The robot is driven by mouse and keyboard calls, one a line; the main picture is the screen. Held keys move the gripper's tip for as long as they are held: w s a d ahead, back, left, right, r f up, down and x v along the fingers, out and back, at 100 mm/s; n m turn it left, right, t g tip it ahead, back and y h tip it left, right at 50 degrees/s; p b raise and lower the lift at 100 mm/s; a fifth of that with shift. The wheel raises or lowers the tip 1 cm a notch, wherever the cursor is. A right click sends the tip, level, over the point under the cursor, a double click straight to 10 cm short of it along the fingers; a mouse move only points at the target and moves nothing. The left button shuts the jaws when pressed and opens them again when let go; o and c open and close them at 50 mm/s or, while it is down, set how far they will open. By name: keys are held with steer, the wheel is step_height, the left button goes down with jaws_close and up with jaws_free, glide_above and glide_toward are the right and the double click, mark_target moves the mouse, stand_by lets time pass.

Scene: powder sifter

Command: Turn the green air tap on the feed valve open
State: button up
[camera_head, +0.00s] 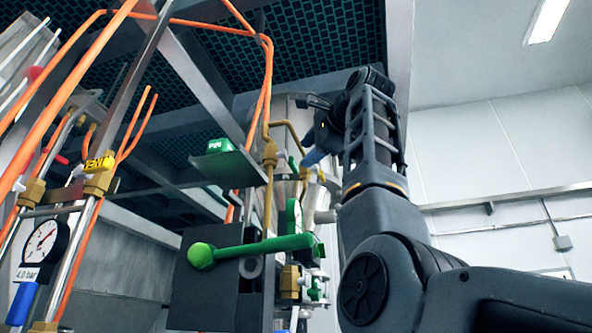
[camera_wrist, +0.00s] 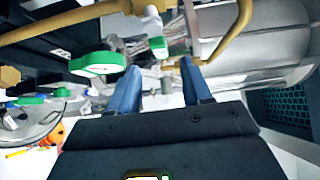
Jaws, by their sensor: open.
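A small green handle (camera_wrist: 158,46), which looks like the air tap, shows in the wrist view beside brass fittings and pale metal parts. In the head view a small green part (camera_head: 293,164) shows by the brass pipe, just left of my gripper (camera_head: 312,156). My gripper (camera_wrist: 160,70) has its two blue fingers apart, with nothing held between them. The green handle lies just beyond the fingertips, near the middle of the gap. I cannot tell whether a finger touches it. The tap's body is partly hidden.
A long green lever (camera_head: 250,250) with a ball end crosses a dark box lower down. A green-rimmed round gauge (camera_wrist: 98,63) is close left of my fingers. A brass-coloured pipe (camera_wrist: 235,35) runs at the right. Orange pipes (camera_head: 268,75) and a steel frame stand left and above.

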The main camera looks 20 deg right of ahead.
mark_target(296, 164)
steer(key=w, duration=0.2)
steer(key=w+p, duration=0.1)
steer(key=w, duration=0.1)
steer(key=w+a+p, duration=0.1)
steer(key=w, duration=0.1)
jaws_close()
stand_by(0.4)
